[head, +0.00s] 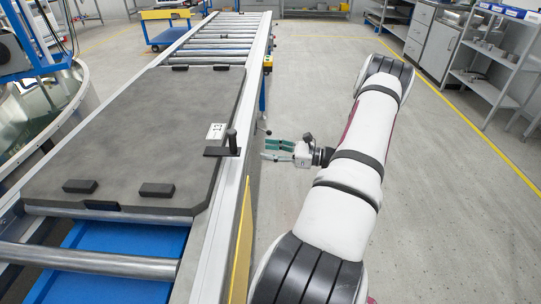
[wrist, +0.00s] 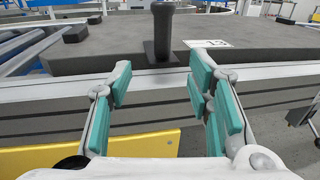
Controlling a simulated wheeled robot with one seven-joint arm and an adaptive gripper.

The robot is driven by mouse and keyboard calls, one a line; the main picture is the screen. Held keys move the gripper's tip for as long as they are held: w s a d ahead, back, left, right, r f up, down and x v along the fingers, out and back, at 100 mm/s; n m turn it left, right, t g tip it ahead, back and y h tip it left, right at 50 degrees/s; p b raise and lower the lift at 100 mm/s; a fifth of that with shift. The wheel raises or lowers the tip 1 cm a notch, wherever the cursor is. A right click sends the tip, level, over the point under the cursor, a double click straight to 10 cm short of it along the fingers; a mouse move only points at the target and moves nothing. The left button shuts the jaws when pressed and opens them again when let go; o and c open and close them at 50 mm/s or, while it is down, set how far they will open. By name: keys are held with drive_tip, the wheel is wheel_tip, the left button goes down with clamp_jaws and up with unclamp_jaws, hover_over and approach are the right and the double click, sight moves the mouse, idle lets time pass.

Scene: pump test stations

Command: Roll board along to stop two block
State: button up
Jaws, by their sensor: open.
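The board (head: 140,130) is a large dark grey slab with cut corners, lying flat on the roller conveyor. A black upright handle (head: 231,142) stands on a plate at its right edge, beside a white printed label (head: 216,131). My gripper (head: 278,150) is right of the conveyor rail, pointing left toward the handle and apart from it. In the wrist view the gripper (wrist: 161,90) is open, with teal finger pads and nothing between them. The handle (wrist: 163,30) shows ahead, between the fingers. I cannot tell which part is the stop two block.
Bare rollers (head: 215,45) continue beyond the board, and a near roller (head: 90,262) shows over a blue surface. Small black blocks (head: 157,190) sit on the board near its corners. Shelves (head: 490,80) stand at the right. The floor (head: 450,200) right of my arm is clear.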

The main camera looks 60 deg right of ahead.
sight(233, 145)
drive_tip(key=x, duration=0.4)
drive_tip(key=b+x, duration=0.1)
drive_tip(key=x, duration=0.4)
drive_tip(key=b+x, duration=0.1)
drive_tip(key=x, duration=0.3)
drive_tip(key=shift+w+d+f, duration=0.15)
drive_tip(key=shift+w+f, duration=0.1)
drive_tip(key=shift+w, duration=0.05)
clamp_jaws()
drive_tip(key=s+a+p, duration=0.2)
drive_tip(key=s+a, duration=0.1)
drive_tip(key=a, duration=0.2)
drive_tip(key=s+a+p, duration=0.2)
drive_tip(key=s+a, duration=0.1)
drive_tip(key=a, duration=0.2)
drive_tip(key=s+a+p, duration=0.2)
drive_tip(key=a+p, duration=0.1)
drive_tip(key=a, duration=0.1)
drive_tip(key=shift+s+a, duration=0.4)
drive_tip(key=shift+s+a+f+p, duration=0.1)
drive_tip(key=shift+s+a+p, duration=0.9)
drive_tip(key=shift+s+a, duration=2.2)
drive_tip(key=shift+s+a+r+p, duration=0.1)
drive_tip(key=shift+s+a+p, duration=1.2)
drive_tip(key=shift+a, duration=3.5)
drive_tip(key=shift+s+a+f+p, duration=0.1)
drive_tip(key=shift+s+a+p, duration=0.65)
drive_tip(key=shift+s+a, duration=2.55)
drive_tip(key=shift+w+a, duration=0.65)
drive_tip(key=shift+a, duration=0.15)
